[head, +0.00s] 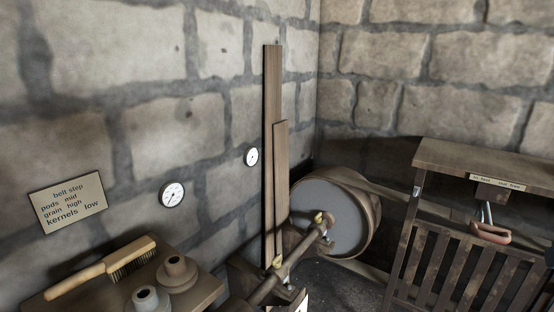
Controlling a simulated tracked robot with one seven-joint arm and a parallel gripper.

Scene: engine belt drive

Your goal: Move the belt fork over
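A wooden stand with a slatted front (470,265) is at the right. A small lettered label (495,182) is on its upper edge, too small to read surely. Below it hangs a pale rod with a reddish handle (491,233), which may be the belt fork's handle; the fork itself I cannot make out. A large grey-faced pulley (332,217) stands in the corner on a shaft (288,266). A brown belt (395,195) runs from the pulley's top towards the stand and passes behind it. I do not see my gripper.
A wooden bench (205,288) at lower left holds a brush (105,270) and stepped round pieces (176,273). Tall boards (272,150) lean by the pulley.

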